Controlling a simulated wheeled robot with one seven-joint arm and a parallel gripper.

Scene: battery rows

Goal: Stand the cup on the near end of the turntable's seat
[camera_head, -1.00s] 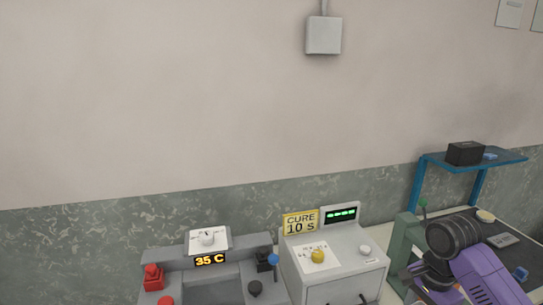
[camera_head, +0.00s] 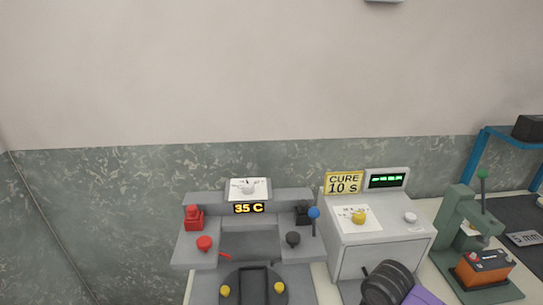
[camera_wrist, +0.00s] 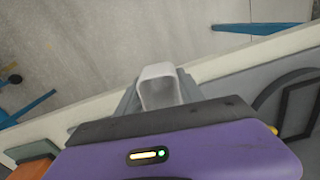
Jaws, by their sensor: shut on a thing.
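My gripper (camera_wrist: 159,97) is shut on a pale grey-white cup (camera_wrist: 147,73), with a finger on each side of it in the wrist view. The cup's open mouth shows, and its lower part is hidden by my gripper. The turntable (camera_head: 230,277) is a dark round disc at the bottom of the head view, with a dark rectangular seat (camera_head: 253,283) between two yellow knobs. Its near end is cut off by the picture edge. In the wrist view the turntable (camera_wrist: 290,80) lies to the right, apart from the cup.
A grey cure box (camera_head: 375,258) stands right of the turntable station. A green press (camera_head: 458,225) with an orange battery (camera_head: 484,268) stands further right. Red knobs (camera_head: 204,243) and a blue-topped lever (camera_head: 314,213) rise around the turntable. The wall is behind.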

